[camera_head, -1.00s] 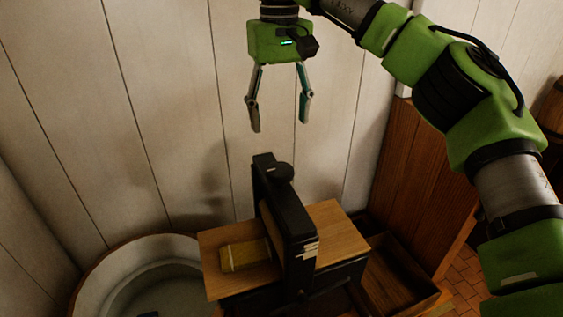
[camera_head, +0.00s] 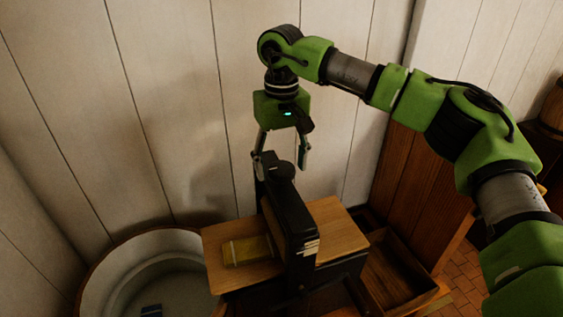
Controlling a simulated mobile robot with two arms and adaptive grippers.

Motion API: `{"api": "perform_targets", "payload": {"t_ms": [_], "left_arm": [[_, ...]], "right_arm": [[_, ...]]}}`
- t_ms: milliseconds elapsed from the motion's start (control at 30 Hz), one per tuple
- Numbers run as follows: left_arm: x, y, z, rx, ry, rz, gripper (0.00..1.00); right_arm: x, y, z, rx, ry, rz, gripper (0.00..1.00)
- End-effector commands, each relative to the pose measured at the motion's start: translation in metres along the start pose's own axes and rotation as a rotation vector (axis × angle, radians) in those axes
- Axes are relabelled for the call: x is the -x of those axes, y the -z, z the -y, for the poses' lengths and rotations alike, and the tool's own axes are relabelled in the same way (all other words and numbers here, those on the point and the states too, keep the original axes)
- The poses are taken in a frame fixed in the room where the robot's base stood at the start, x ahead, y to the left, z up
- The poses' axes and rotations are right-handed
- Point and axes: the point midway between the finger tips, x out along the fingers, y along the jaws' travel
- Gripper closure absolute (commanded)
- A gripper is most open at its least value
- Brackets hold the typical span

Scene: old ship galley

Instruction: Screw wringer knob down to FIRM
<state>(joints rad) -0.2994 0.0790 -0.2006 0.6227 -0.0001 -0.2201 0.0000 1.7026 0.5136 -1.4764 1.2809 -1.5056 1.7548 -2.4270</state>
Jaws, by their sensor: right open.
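The wringer (camera_head: 288,215) is a tall black frame standing across a wooden board. Its round black knob (camera_head: 279,170) sits on top of the frame. My right gripper (camera_head: 281,172) points down from above with its fingers spread, one on each side of the knob. The left finger's tip is partly hidden by the frame's top, and I cannot tell whether either finger touches the knob. White marks show on the frame's side, too small to read. My left gripper is not in view.
A yellow block (camera_head: 247,250) lies on the wooden board (camera_head: 340,232). A round pale tub (camera_head: 100,272) stands at left with a small dark blue object (camera_head: 152,310) inside. An open wooden box (camera_head: 395,275) is at right. A plank wall (camera_head: 170,110) stands close behind.

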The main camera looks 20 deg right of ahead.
Motion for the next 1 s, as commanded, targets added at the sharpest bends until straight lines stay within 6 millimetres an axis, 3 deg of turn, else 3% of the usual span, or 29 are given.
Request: {"api": "perform_targets", "payload": {"t_ms": [33,167,200,633,1000], "left_arm": [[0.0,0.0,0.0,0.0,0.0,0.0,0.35],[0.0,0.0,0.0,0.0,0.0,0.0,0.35],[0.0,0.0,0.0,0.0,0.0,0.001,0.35],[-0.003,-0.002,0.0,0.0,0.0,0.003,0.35],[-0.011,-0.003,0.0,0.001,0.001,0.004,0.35]], "right_arm": [[0.0,0.0,0.0,0.0,0.0,0.0,0.42],[0.0,0.0,0.0,0.0,0.0,0.0,0.76],[0.0,0.0,0.0,0.0,0.0,0.001,0.78],[0.0,0.0,0.0,-0.068,0.0,0.002,0.78],[-0.001,0.0,0.0,-0.356,0.001,0.002,0.78]]}}
